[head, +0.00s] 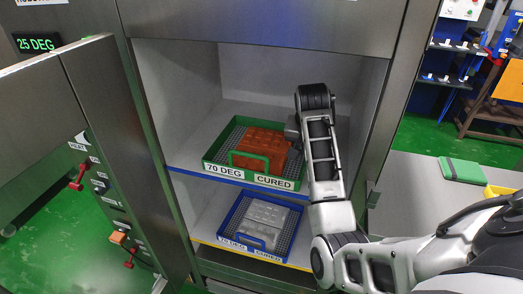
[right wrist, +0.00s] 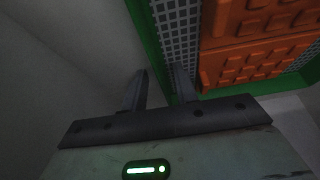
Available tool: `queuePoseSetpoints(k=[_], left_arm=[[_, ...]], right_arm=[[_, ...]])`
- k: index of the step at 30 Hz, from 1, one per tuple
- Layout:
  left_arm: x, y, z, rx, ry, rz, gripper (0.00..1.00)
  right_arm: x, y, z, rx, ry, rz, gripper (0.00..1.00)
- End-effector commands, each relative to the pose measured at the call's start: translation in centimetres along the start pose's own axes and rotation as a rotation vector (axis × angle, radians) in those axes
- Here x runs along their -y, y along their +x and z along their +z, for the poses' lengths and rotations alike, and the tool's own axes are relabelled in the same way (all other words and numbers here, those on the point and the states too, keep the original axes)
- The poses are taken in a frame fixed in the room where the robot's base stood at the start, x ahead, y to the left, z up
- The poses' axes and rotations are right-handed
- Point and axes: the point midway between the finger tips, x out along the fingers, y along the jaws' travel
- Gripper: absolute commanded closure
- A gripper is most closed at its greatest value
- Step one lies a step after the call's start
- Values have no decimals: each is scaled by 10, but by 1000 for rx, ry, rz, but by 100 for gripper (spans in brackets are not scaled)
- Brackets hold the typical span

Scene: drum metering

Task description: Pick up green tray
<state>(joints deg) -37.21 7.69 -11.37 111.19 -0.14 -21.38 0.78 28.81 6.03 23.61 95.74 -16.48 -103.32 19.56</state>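The green tray (head: 211,152) sits on the upper shelf of an open cabinet in the head view. It has a grey mesh floor, a green front handle and a "70 DEG CURED" label, and holds orange blocks (head: 262,145). My right arm reaches into the cabinet, with the right gripper (head: 293,130) at the tray's right side, partly hidden behind the arm. In the right wrist view the two fingers of the right gripper (right wrist: 160,92) are apart, with the green tray's wall (right wrist: 150,40) running down between them. I cannot tell whether they touch it. My left gripper is not in view.
A blue tray (head: 233,236) with pale blocks stands on the lower shelf. The open cabinet door (head: 100,150) is at the left. A grey table (head: 415,195) with a green item (head: 461,170) stands at the right. The cabinet's side walls are close to the trays.

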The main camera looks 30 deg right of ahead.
Motion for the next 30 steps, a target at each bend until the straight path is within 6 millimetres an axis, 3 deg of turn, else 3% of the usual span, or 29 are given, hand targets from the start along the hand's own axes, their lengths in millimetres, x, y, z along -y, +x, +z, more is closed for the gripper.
queuePoseSetpoints(k=[4, 7, 20, 30], left_arm=[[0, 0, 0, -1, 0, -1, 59], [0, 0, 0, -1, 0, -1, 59], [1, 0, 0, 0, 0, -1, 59], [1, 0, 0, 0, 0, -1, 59]], right_arm=[[0, 0, 0, 0, 0, 0, 74], [0, 0, 0, 0, 0, 0, 100], [2, -4, -2, -6, 0, -4, 100], [14, -36, -11, -9, -14, -13, 100]])
